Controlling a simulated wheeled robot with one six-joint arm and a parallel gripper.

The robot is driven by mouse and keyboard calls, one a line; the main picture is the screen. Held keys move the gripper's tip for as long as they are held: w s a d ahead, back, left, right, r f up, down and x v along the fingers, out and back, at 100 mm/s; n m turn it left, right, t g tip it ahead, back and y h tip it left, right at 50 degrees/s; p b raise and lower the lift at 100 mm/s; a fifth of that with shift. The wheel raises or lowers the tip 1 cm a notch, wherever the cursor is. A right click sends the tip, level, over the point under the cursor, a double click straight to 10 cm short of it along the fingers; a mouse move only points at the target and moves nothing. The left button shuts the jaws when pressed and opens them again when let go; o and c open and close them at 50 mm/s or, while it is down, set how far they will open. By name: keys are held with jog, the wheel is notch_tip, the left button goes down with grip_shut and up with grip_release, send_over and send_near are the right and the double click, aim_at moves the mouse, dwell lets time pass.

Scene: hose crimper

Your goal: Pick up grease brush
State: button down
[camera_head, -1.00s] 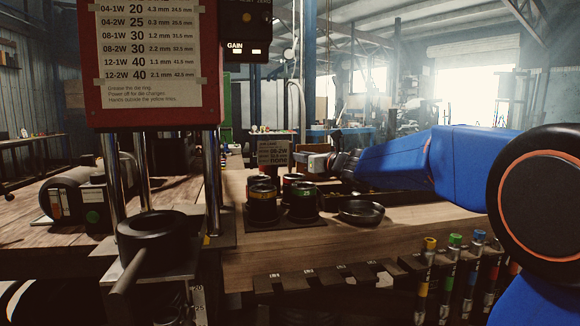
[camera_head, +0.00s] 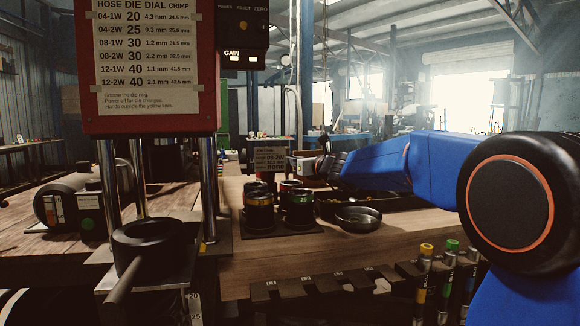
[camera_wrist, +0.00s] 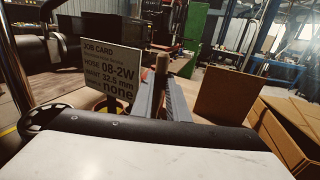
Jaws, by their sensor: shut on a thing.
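The grease brush (camera_wrist: 161,68) shows in the wrist view as a short brown handle rising between the finger ends. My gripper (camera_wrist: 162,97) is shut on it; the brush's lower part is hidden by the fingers. In the head view my gripper (camera_head: 306,165) is small, beside the job card and behind the die rings. The brush is too small there to make out surely.
The job card (camera_wrist: 112,75) stands close left of my fingers. Die rings (camera_head: 259,209) and a round dark dish (camera_head: 358,218) stand on the wooden bench (camera_head: 350,252). The red crimper (camera_head: 150,65) is at left. Cardboard boxes (camera_wrist: 285,125) are right in the wrist view.

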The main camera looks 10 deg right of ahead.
notch_tip(320, 180, up, 18)
dwell(1.0)
